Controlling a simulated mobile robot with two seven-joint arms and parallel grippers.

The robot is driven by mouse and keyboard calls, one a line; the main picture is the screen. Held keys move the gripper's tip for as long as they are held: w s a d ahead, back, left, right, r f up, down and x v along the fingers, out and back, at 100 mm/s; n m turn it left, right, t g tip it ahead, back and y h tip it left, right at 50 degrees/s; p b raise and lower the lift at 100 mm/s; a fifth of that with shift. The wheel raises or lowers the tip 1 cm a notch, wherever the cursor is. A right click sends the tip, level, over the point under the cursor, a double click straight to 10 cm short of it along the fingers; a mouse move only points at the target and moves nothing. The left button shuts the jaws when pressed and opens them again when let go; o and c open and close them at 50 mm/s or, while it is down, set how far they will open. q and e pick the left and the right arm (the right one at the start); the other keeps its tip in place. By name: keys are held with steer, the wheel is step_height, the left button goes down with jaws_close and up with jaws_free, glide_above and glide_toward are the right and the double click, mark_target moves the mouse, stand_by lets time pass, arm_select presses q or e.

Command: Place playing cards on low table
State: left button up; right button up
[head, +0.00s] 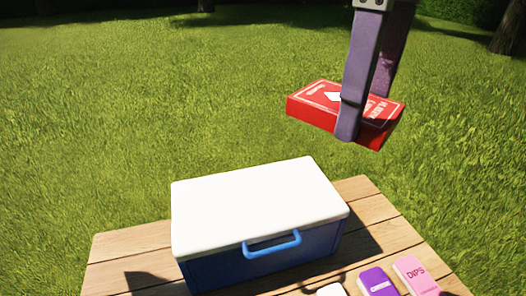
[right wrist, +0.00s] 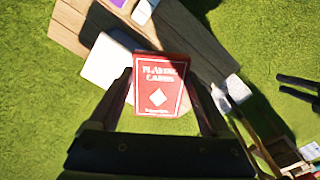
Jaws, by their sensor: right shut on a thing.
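A red box of playing cards (head: 315,104) hangs in the air above and behind the right end of the wooden table (head: 130,243) in the head view. My right gripper (head: 358,128) comes down from the top and is shut on the box, with one finger in front of its near side. In the right wrist view the box (right wrist: 160,86) shows its printed face between the two fingers. The box is clear of the table. My left gripper does not show in the head view.
A white-lidded blue cooler (head: 255,205) fills much of the table. In front of it lie a pink packet (head: 415,275), a purple packet (head: 378,281) and a white item (head: 330,289). Bare planks show left and right; grass surrounds. Dark prongs (right wrist: 300,90) in the right wrist view are unclear.

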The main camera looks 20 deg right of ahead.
steer(key=f+n+b, duration=0.3)
steer(key=f+b, duration=0.7)
steer(key=f, duration=0.6)
steer(key=f+n+b, duration=0.4)
steer(key=f+b, duration=0.6)
steer(key=f, duration=0.7)
steer(key=d+f+n+b, duration=0.1)
steer(key=f+n+b, duration=0.3)
steer(key=f+b, duration=0.6)
step_height(320, 180, down, 7)
steer(key=shift+w+d+r, duration=0.1)
steer(key=shift+r, duration=0.1)
step_height(320, 180, down, 5)
steer(key=b, duration=0.3)
steer(key=shift+f, duration=0.1)
steer(key=o, duration=1.2)
steer(key=shift+o, duration=0.2)
